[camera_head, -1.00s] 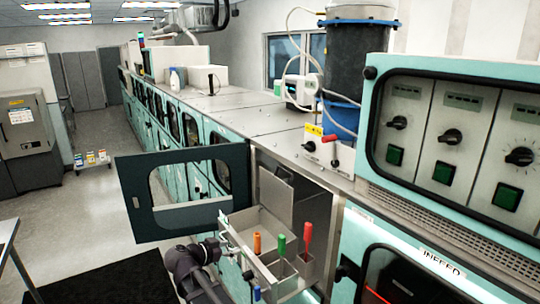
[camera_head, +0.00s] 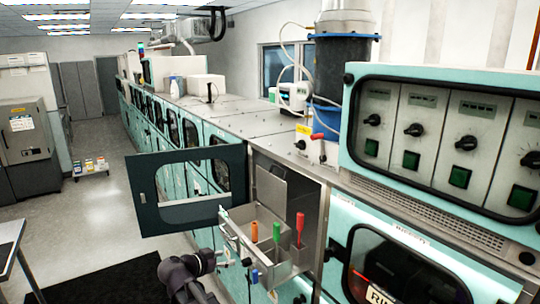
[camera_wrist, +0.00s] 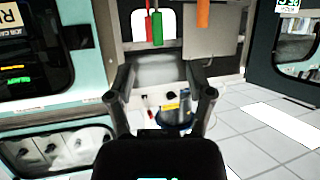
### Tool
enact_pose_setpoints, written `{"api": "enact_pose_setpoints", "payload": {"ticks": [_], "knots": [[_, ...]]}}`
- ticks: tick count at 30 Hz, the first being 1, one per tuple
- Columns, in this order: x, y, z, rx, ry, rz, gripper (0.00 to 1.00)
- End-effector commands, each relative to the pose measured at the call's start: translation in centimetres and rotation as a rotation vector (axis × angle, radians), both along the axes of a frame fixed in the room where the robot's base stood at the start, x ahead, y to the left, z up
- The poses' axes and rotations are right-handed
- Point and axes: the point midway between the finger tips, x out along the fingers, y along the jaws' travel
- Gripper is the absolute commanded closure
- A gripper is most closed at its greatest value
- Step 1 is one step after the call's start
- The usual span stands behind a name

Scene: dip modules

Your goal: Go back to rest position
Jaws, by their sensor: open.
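My gripper (camera_wrist: 161,82) is open in the wrist view, with its two dark fingers apart and nothing between them. In the head view my dark arm (camera_head: 186,272) is at the lower middle, left of and below a pulled-out metal tray (camera_head: 240,236); the fingertips cannot be made out there. The tray holds an orange-handled tool (camera_head: 254,232), a green-handled tool (camera_head: 276,232) and a red-handled tool (camera_head: 300,222), all upright. In the wrist view the handles show at the top, beyond the fingertips and apart from them.
A teal door (camera_head: 185,190) with a window stands open left of the tray. The teal machine line (camera_head: 215,125) runs along the right and into the back. A black mat (camera_head: 110,284) lies on the floor, and a table edge (camera_head: 10,245) shows at left.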

Motion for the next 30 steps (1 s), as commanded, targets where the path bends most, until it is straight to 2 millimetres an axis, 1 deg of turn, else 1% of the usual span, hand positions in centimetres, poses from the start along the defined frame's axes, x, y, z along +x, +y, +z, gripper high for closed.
{"api": "enact_pose_setpoints", "payload": {"ticks": [5, 11, 17, 20, 25, 29, 30], "knots": [[0.0, 0.0, 0.0, 0.0, 0.0, -0.001, 0.32], [0.0, -1.7, -1.3, -0.004, 0.05, -0.01, 0.32], [-0.1, -3.9, -2.9, -0.009, 0.119, -0.018, 0.32], [-0.3, -5.3, -4.0, -0.01, 0.165, -0.022, 0.32], [-0.7, -8.4, -6.4, -0.008, 0.269, -0.025, 0.32], [-1.5, -11.7, -9.1, 0.001, 0.384, -0.021, 0.32], [-1.9, -12.9, -10.1, 0.007, 0.426, -0.017, 0.32]]}}
